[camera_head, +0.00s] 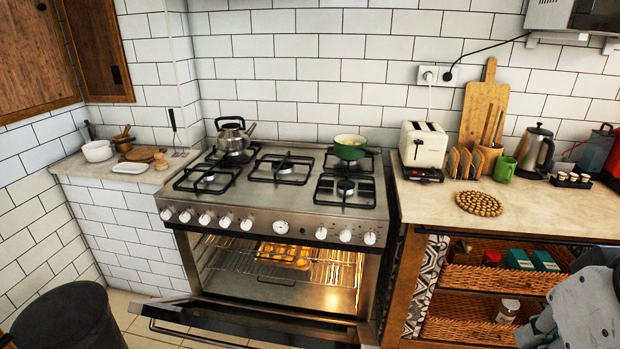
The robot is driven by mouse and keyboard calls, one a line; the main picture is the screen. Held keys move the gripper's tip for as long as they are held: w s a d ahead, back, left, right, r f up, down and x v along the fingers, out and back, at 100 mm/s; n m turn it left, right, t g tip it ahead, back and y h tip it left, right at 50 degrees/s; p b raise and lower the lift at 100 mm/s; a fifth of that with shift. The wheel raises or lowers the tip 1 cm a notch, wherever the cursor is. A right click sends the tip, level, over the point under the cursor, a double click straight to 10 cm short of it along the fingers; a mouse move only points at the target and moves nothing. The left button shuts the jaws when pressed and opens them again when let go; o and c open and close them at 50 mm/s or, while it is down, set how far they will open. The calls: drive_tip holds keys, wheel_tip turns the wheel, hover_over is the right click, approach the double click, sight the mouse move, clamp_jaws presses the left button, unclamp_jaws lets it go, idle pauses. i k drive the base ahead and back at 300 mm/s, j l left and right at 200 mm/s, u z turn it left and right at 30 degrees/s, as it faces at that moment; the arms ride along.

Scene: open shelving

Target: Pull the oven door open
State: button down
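The oven (272,228) is a steel range with a row of white knobs along its front. Its door (250,321) is swung down well open, with its dark bar handle (200,337) low at the front. Inside the lit cavity, a tray of food (284,255) sits on a wire rack (325,267). Part of my grey arm shows at the lower right edge, in front of the shelving and apart from the oven door. My gripper's fingertips cannot be made out in this view.
A black round bin (68,318) stands at the lower left, near the door's left end. Wooden shelves with woven baskets (480,281) stand right of the oven. A kettle (232,137) and a green pot (349,147) sit on the hob. Tiled floor shows between bin and oven.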

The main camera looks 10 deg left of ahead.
sight(282, 327)
drive_tip(key=i+j+u, duration=0.1)
drive_tip(key=i+u, duration=0.2)
drive_tip(key=i, duration=0.55)
drive_tip(key=u, duration=1.35)
